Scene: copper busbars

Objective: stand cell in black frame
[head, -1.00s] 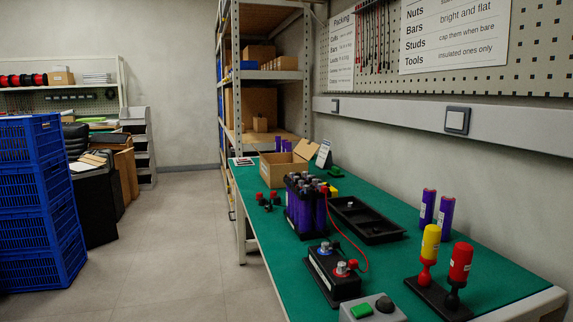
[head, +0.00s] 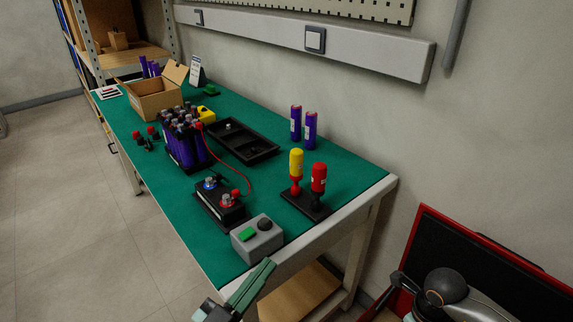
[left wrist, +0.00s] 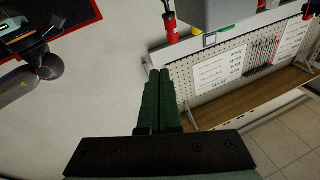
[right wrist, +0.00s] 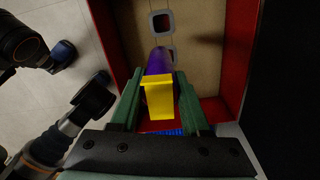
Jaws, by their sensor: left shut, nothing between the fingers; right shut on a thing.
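The black frame (head: 185,163) stands on the green bench, with several purple cells upright in it. Two purple cells (head: 296,122) (head: 310,132) stand at the back edge. My left gripper (head: 262,272) is shut and empty, off the bench's near end; its closed fingers (left wrist: 160,85) show in the left wrist view. My right gripper (right wrist: 158,95) is shut on a yellow block-like piece (right wrist: 158,100). A purple cylinder, seemingly a cell (right wrist: 160,62), shows just beyond it; I cannot tell whether they are joined. The right fingertips are not visible in the head view.
A shallow black tray (head: 270,152), a black terminal block (head: 215,208) with a red wire, a grey button box (head: 258,240) and a stand with yellow and red-handled tools (head: 318,180) are on the bench. An open cardboard box (head: 158,105) is at the far end. A red-edged case (head: 425,225) is at right.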

